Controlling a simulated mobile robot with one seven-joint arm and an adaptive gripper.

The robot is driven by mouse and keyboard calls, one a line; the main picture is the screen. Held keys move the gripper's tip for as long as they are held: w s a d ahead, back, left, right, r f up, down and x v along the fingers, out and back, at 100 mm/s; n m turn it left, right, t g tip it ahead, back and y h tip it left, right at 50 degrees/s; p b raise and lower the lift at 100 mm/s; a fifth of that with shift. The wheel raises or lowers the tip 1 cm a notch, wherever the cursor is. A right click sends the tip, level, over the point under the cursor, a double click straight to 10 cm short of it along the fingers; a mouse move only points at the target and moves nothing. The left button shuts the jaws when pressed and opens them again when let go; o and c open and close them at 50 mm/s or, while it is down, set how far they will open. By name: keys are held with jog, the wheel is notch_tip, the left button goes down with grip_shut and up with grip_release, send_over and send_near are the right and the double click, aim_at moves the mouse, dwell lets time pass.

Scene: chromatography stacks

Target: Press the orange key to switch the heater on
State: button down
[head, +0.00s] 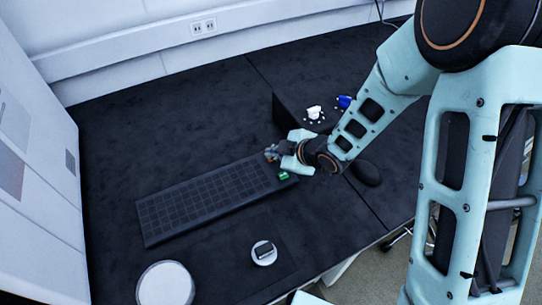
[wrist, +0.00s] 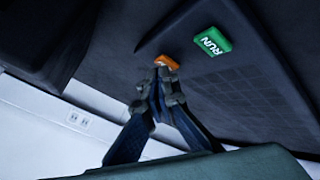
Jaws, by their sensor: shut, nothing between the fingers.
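The orange key (wrist: 166,61) shows at the fingertips in the wrist view, on the dark panel surface. My gripper (wrist: 163,76) is shut and empty, its tips right at the key's near edge and partly covering it. I cannot tell whether they touch the key or whether it is pressed down. In the head view my gripper (head: 272,154) is low over the right end of the black keyboard (head: 205,200), where the orange key is hard to make out. No heater indicator is readable.
A green key marked RUN (wrist: 212,41) sits close beside the orange key. A dark mouse (head: 366,173) lies to the right, and a dark box (head: 292,116) stands behind. A round white dish (head: 165,284) and a small round item (head: 264,253) are in front.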

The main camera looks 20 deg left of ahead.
jog(key=shift+r, duration=0.4)
jog(key=shift+r, duration=0.1)
notch_tip(320, 180, up, 6)
jog(key=p, duration=0.5)
jog(key=shift+d, duration=0.15)
dwell(0.4)
